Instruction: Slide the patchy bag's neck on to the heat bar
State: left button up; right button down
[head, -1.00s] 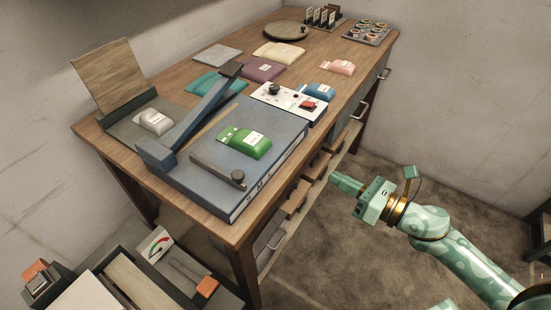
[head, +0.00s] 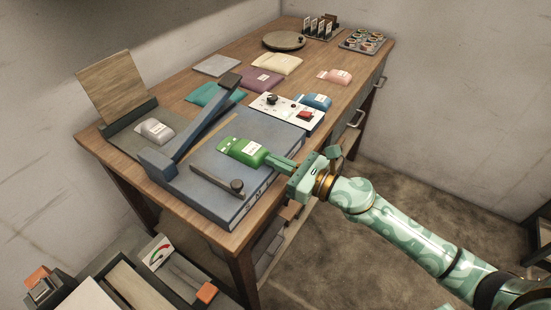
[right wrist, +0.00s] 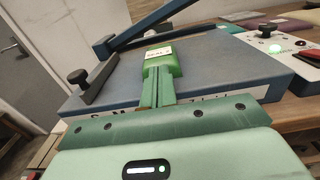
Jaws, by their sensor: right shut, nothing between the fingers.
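The green bag (head: 243,151), with lighter and darker green areas and a white label, lies on the blue sealer (head: 199,184). Its narrow end points left, toward the thin tan strip (head: 213,130) that looks like the heat bar. The narrow end lies close to the strip; I cannot tell if it touches. My right gripper (head: 274,159) is shut and empty, its fingertips at the bag's right end. In the right wrist view the fingers (right wrist: 159,88) point straight at the bag (right wrist: 161,61); contact is unclear. My left gripper is not in view.
The sealer's blue lever (head: 205,119) is raised across its back. A dark bar with a knob (head: 236,186) lies at the front. A control panel (head: 287,110) stands behind. Grey, blue, pink, purple, teal and cream bags lie around.

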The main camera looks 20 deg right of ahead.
aim_at(264, 156)
jog(key=shift+w+a, duration=0.25)
jog(key=shift+w, duration=0.05)
jog(key=shift+x, duration=1.85)
jog(key=shift+d+f, duration=0.1)
